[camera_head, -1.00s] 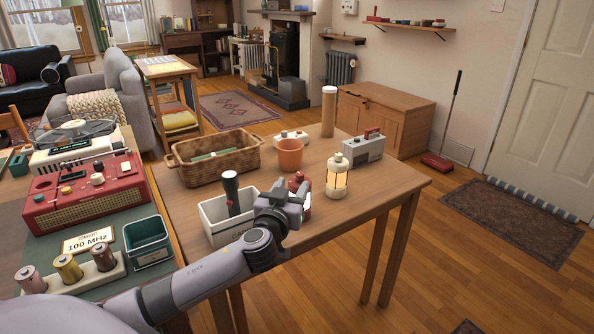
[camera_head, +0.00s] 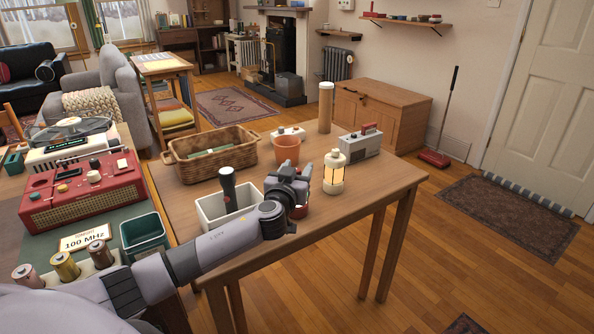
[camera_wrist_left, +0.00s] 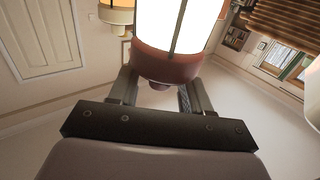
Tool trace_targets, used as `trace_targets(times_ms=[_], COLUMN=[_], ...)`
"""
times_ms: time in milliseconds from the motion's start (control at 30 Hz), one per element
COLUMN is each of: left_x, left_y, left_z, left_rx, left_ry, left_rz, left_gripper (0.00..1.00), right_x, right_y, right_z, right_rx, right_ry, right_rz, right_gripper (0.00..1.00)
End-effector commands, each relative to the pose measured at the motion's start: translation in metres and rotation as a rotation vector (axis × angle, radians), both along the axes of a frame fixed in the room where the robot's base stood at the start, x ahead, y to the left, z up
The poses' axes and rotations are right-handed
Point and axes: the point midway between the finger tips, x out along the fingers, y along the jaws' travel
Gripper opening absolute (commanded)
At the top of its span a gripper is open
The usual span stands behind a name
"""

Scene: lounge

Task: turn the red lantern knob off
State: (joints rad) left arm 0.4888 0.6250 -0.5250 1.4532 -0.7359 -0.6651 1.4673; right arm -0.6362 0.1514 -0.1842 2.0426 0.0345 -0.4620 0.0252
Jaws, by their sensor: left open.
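The red lantern (camera_head: 301,211) stands on the wooden table, mostly hidden behind my left gripper (camera_head: 288,178) in the head view; only a bit of its red body shows. In the left wrist view the red lantern (camera_wrist_left: 168,64) fills the top middle, its panel glowing white. A small dark red knob (camera_wrist_left: 160,86) sticks out from its red part. My left gripper is open, its fingers on either side of the knob in that view. I cannot tell whether they touch it. My right gripper is in neither view.
A lit cream lantern (camera_head: 335,174) stands just right of the gripper. A white bin (camera_head: 212,212) holding a black-handled thing is at its left. The table's front right is clear.

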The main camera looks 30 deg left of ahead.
Motion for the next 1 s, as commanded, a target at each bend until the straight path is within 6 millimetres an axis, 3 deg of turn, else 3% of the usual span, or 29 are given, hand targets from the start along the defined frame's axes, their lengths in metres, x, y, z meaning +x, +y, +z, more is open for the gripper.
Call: trace_targets(times_ms=[167, 300, 667, 1000], left_x=[0.0, 0.0, 0.0, 0.001], left_y=[0.0, 0.0, -0.001, -0.003], left_z=[0.0, 0.0, -0.002, -0.009], left_rx=[-0.001, -0.001, -0.005, -0.011], left_ry=[0.0, 0.0, -0.004, -0.004], left_rz=[-0.001, -0.001, 0.038, 0.259], left_gripper=[0.45, 0.0, 0.0, 0.0], right_x=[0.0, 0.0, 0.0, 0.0], right_y=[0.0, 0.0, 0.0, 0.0], right_z=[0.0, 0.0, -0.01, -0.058], right_rx=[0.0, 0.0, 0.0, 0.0], right_ry=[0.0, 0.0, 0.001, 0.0], right_rz=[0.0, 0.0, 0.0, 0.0], right_gripper=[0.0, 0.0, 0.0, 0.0])
